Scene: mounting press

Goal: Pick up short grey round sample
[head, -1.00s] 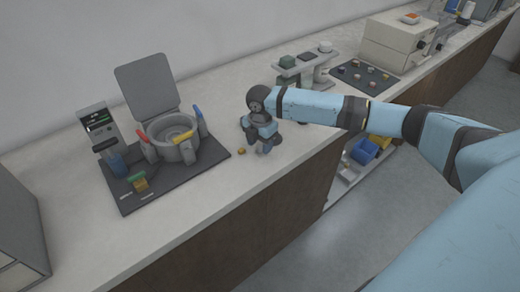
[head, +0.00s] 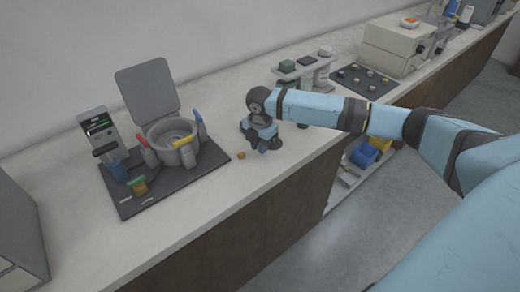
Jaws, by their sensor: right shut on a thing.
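My right gripper (head: 262,148) is low over the counter, to the right of the mounting press (head: 174,136). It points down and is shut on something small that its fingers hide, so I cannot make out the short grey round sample. A dark round piece (head: 276,142) shows just right of the fingers, partly hidden by the wrist. A small orange-brown piece (head: 241,156) lies on the counter just left of the fingers. My left gripper is not in view.
The press stands on a dark base plate (head: 196,172) with its grey lid (head: 148,88) raised. A small rack (head: 304,66) and a dark mat (head: 362,80) with several small pieces stand farther back.

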